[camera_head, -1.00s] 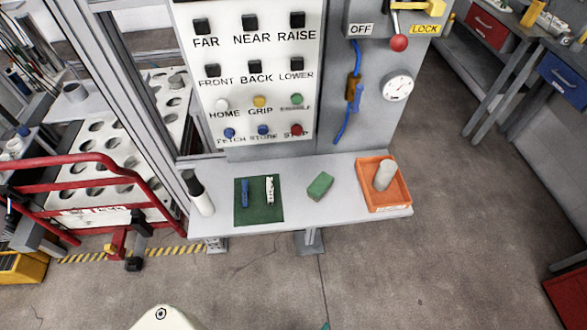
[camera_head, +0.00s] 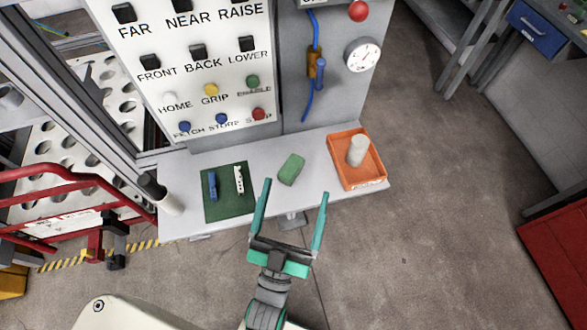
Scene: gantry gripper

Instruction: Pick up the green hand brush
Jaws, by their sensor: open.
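The green hand brush (camera_head: 291,169) looks like a small green block. It lies at a slant on the grey shelf (camera_head: 240,153) below the control panel, between a dark green mat and an orange tray. My gripper (camera_head: 296,188) has teal fingers spread wide apart with nothing between them. In the picture its fingertips are just below the brush, near the shelf's front edge. They look apart from the brush; the height gap is hard to tell. The brush is fully in view.
The dark green mat (camera_head: 229,211) holds a blue item (camera_head: 212,187) and a white item (camera_head: 239,179). The orange tray (camera_head: 372,177) holds a pale cylinder (camera_head: 357,151). A white bottle with a dark top (camera_head: 160,193) stands at the shelf's left end. The panel (camera_head: 200,75) rises behind.

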